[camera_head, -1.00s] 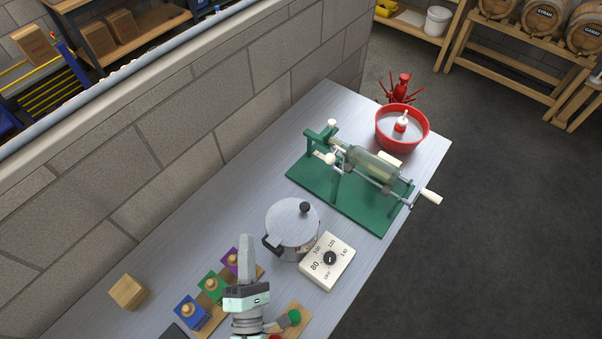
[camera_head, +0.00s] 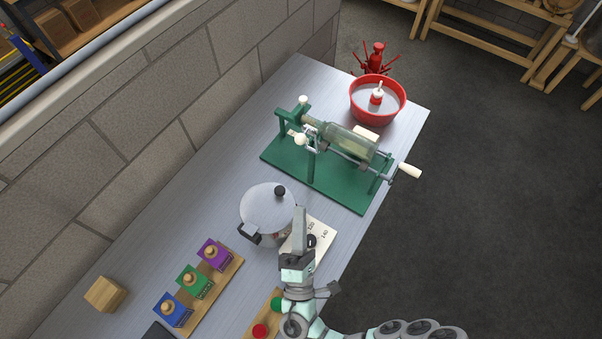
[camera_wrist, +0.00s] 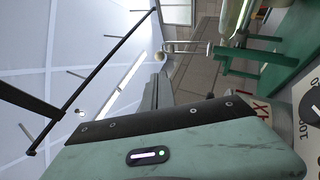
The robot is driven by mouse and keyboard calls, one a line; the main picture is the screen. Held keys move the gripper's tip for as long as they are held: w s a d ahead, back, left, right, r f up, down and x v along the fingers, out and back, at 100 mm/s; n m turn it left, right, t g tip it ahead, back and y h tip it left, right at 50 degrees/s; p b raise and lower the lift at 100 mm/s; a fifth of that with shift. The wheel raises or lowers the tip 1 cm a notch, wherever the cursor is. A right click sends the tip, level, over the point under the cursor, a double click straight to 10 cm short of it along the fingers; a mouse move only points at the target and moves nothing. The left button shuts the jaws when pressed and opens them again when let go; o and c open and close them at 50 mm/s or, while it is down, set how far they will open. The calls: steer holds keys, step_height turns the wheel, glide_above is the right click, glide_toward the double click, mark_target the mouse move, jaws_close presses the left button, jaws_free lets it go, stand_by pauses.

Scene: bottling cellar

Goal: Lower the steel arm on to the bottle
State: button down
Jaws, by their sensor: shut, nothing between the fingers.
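A green bottle (camera_head: 349,142) lies on its side in the green machine (camera_head: 335,188), on the far part of the bench. A thin steel arm (camera_head: 312,137) with a cream ball knob (camera_head: 299,140) stands at the bottle's left end; it looks raised clear of the bottle, though its exact angle is hard to tell. In the wrist view a steel bar (camera_wrist: 193,44) with a cream ball shows in front of the bottle. My gripper (camera_head: 299,212) is shut and empty, pointing up above the dial box, on the near side of the machine.
Coloured stamps (camera_head: 193,282) and a wooden block (camera_head: 104,294) lie nearer. A block wall (camera_head: 170,130) borders the left.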

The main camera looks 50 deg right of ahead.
steer(key=p+x, duration=0.5)
steer(key=x, duration=0.8)
steer(key=shift+r, duration=0.15)
steer(key=shift+w+r, duration=0.1)
steer(key=shift+w, duration=0.05)
